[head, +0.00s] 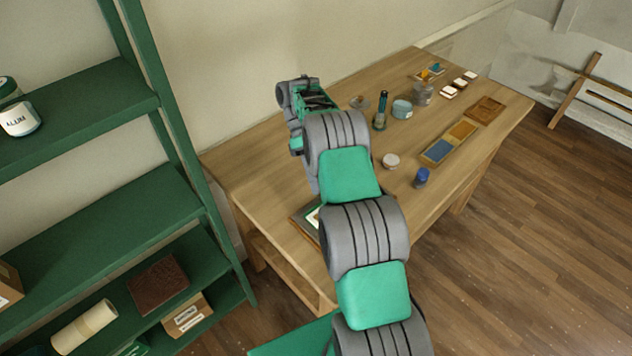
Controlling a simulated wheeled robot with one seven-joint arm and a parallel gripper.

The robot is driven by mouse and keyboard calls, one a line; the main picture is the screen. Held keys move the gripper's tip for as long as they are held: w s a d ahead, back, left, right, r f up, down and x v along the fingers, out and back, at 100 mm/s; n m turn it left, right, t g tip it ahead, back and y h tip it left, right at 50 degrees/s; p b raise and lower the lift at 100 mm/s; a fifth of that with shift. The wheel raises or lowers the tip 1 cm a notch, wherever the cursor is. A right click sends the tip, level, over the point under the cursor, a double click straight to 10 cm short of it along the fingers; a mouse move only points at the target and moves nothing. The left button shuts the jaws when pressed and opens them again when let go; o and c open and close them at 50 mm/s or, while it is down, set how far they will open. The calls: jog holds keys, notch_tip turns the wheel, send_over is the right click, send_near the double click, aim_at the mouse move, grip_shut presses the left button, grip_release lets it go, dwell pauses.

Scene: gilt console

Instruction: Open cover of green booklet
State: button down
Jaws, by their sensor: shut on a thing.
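A flat dark-edged item (302,228) lies at the table's near left edge, with a pale and green patch showing on it. My arm covers most of it, so I cannot tell whether it is the green booklet or how its cover lies. My arm reaches up the picture over the table and bends at its far end. My gripper's fingers are hidden behind my arm links, and whatever they hold is hidden too.
The wooden table (262,172) carries a dark green bottle (381,112), a teal-labelled jar (402,109), a pale round tin (390,161), a blue-capped jar (421,178) and a colour panel (450,143). A green shelf unit (110,215) stands at left.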

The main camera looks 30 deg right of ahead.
jog(key=c, duration=1.1)
grip_release()
jog(key=shift+c, duration=0.2)
jog(key=s+a+r+b, duration=0.3)
jog(key=s+r+b, duration=0.1)
jog(key=s+r, duration=0.9)
jog(key=shift+s, duration=0.4)
